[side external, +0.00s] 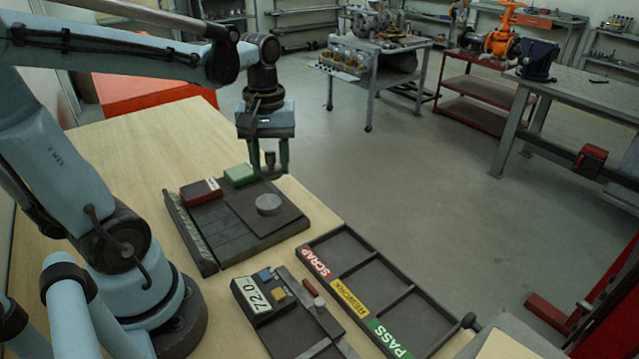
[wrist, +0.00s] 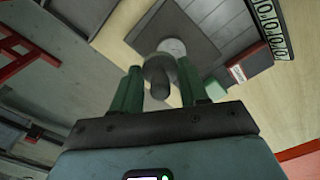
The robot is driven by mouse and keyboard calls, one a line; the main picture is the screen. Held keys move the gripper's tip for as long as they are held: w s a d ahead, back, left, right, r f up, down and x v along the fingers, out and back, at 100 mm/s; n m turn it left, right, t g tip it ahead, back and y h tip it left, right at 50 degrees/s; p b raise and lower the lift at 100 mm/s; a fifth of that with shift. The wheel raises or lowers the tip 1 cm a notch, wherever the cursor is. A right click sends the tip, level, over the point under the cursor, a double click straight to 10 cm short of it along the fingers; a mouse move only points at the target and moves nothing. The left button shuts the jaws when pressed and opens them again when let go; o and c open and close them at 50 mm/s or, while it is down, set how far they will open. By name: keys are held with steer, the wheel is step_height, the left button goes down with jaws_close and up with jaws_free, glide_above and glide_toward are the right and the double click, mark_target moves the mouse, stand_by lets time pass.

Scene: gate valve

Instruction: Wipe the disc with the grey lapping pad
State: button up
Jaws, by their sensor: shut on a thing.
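The disc (side external: 267,204) is a flat, round, light grey piece lying on a dark square plate (side external: 285,221) on the black tray. In the wrist view the disc (wrist: 173,46) shows beyond the fingertips, partly covered by the pad. My gripper (side external: 270,166) is upright, with its green fingers shut on the grey lapping pad (side external: 270,160). In the wrist view the pad's dark knob (wrist: 159,86) sits between the fingers of my gripper (wrist: 158,77). The pad is in the air, above and behind the disc and apart from it in the side view.
A green block (side external: 239,174) and a red block (side external: 201,191) stand at the tray's back edge. In front are a gauge box (side external: 264,301) reading 72.0 and a sorting tray (side external: 376,284) marked SCRAP, REWORK and PASS. Bare wooden table (side external: 130,160) lies behind and left.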

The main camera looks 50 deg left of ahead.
mark_target(271, 204)
steer(key=shift+w+f, duration=0.1)
steer(key=shift+f, duration=0.05)
stand_by(0.3)
steer(key=shift+f, duration=4.15)
steer(key=shift+a+r, duration=0.15)
steer(key=shift+a, duration=0.7)
steer(key=shift+c, duration=0.4)
steer(key=shift+s+a, duration=0.15)
steer(key=shift+a, duration=0.85)
steer(key=shift+s+a, duration=0.1)
steer(key=shift+a, duration=0.85)
steer(key=shift+w+d, duration=0.15)
steer(key=shift+d, duration=1.25)
steer(key=shift+w+d, duration=0.1)
steer(key=shift+d, duration=1.25)
steer(key=shift+d+r, duration=0.1)
steer(key=shift+r, duration=4)
